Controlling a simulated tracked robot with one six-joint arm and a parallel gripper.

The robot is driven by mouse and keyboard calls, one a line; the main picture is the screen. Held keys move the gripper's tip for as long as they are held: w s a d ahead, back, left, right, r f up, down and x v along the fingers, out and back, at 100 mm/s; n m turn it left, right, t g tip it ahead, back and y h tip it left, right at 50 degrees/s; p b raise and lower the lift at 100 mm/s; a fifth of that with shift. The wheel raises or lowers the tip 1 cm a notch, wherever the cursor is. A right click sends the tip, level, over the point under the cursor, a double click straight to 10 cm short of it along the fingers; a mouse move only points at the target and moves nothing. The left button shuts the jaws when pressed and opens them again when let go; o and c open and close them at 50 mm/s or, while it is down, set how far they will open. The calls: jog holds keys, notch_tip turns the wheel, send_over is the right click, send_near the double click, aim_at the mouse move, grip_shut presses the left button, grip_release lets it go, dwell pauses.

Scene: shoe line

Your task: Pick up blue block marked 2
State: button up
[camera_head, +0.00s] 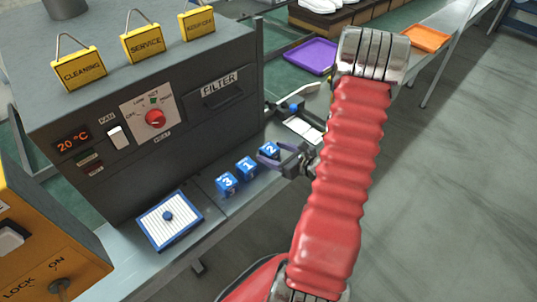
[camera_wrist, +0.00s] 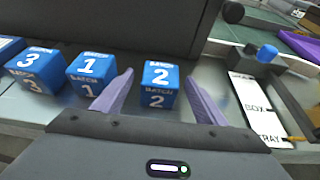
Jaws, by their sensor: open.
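The blue block marked 2 (camera_head: 269,150) stands on the grey bench in front of the dark machine, at the right end of a row of blue blocks. In the wrist view this block (camera_wrist: 159,84) shows upright between my two fingers, a little beyond their tips. My gripper (camera_head: 276,158) is open and empty in the head view, close to the block and partly in front of it. Its purple fingers also show in the wrist view (camera_wrist: 158,88). Whether a finger touches the block I cannot tell.
Block 1 (camera_head: 247,167) and block 3 (camera_head: 227,183) stand left of block 2, with block 1 close to my left finger. The dark machine (camera_head: 190,120) rises behind them. A box-and-tray panel (camera_wrist: 258,105) lies to the right. A blue-framed pad (camera_head: 170,220) lies front left.

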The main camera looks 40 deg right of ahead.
aim_at(270, 148)
jog(key=shift+x, duration=1.25)
jog(key=shift+c, duration=0.5)
jog(key=c, duration=1.1)
jog(key=shift+r, duration=0.1)
jog(key=shift+r, duration=4.95)
